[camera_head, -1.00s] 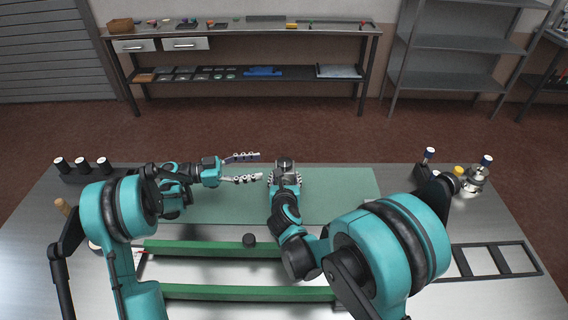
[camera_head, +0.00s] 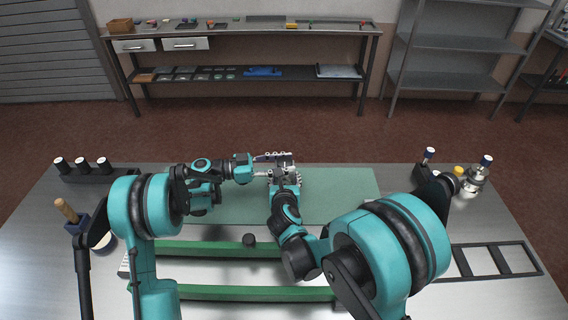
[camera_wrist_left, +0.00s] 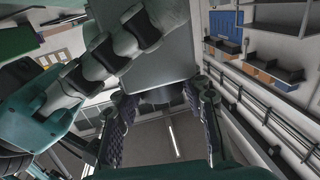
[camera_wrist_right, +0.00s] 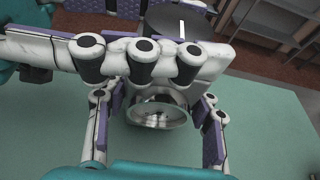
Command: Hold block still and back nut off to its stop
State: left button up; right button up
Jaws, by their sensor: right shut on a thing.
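The grey block (camera_wrist_right: 196,72) is held upright over the mat by my right gripper (camera_head: 285,178), whose fingers close on its sides. The block's broad grey face shows in the left wrist view (camera_wrist_left: 170,55). A dark round nut (camera_wrist_right: 180,20) sits at its far end; it also shows in the left wrist view (camera_wrist_left: 155,97). My left gripper (camera_head: 272,164) comes in from the left, its fingers around the nut end with a gap visible between them. Contact with the nut cannot be made out. The left fingers hide part of the block in the right wrist view.
A green mat (camera_head: 340,190) covers the bench's middle. Two green rails (camera_head: 215,248) and a small dark knob (camera_head: 249,240) lie in front.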

pick_arm(q)
jog(key=c, duration=0.4)
jog(key=shift+o, duration=0.2)
jog(key=shift+t, duration=0.3)
jog(key=n+t, duration=0.1)
jog(key=t, duration=0.1)
jog(key=n+t+y, duration=0.1)
jog(key=n+t, duration=0.1)
jog(key=shift+d+y, duration=0.1)
jog(key=shift+y, duration=0.2)
jog(key=shift+n+t+y, duration=0.9)
jog(key=shift+n+t, duration=0.4)
jog(key=shift+t, duration=0.7)
jog(key=o, duration=1.2)
jog(key=shift+c, duration=0.2)
